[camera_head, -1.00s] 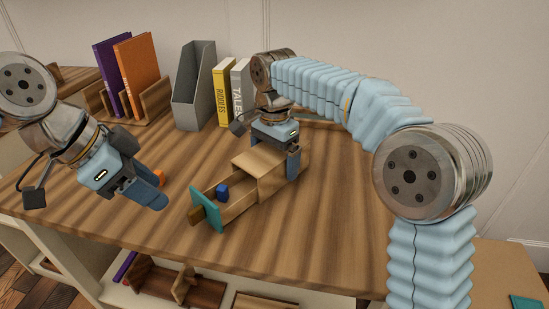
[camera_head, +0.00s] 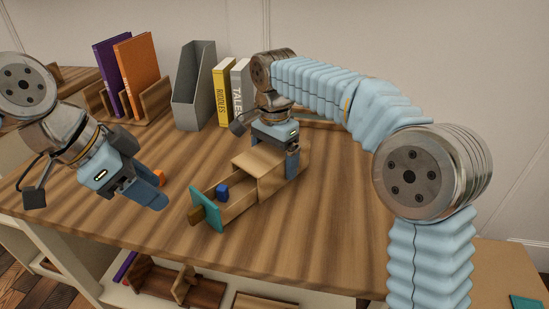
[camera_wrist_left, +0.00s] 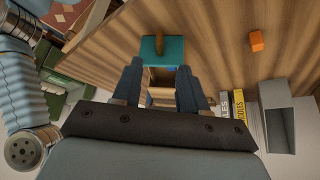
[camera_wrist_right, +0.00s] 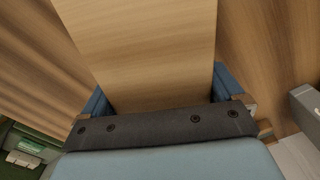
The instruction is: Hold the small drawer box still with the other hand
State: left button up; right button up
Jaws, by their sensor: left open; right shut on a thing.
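The small drawer box (camera_head: 262,168) is pale wood and lies on the plank table. Its drawer (camera_head: 238,203) is pulled out toward the lower left, with a teal front (camera_head: 206,209) and a wooden handle (camera_head: 197,215). A blue cube (camera_head: 222,190) sits inside the drawer. My right gripper (camera_head: 291,160) is shut on the box body, its fingers on either side of it; the box fills the right wrist view (camera_wrist_right: 145,50). My left gripper (camera_head: 158,192) is open and empty, left of the drawer front and apart from it. The left wrist view shows the teal front (camera_wrist_left: 163,50) beyond its fingers.
An orange cube (camera_head: 160,178) lies behind the left gripper. Behind stand a grey file holder (camera_head: 195,90), a yellow book (camera_head: 222,95), a grey book (camera_head: 240,90) and a wooden rack (camera_head: 150,105) with purple and orange books. The table front right is clear.

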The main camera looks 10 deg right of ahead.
pick_arm(q)
jog(key=c, duration=0.7)
jog(key=shift+a, duration=0.15)
grip_shut()
jog(key=s+a+m+g+h, duration=0.1)
jog(key=a+m+g+h, duration=0.1)
jog(key=a+m, duration=0.8)
jog(key=d+f+m, duration=0.1)
jog(key=d+f, duration=0.1)
jog(key=d, duration=0.1)
jog(key=d+f+m, duration=0.1)
jog(key=d+f, duration=0.2)
jog(key=d, duration=0.1)
jog(key=w+d+f+m, duration=0.1)
jog(key=d+f, duration=0.2)
jog(key=shift+d+f+m, duration=0.2)
jog(key=shift+d+m, duration=0.15)
jog(key=shift+m, duration=0.05)
jog(key=shift+w+d, duration=0.45)
jog(key=shift+d, duration=0.1)
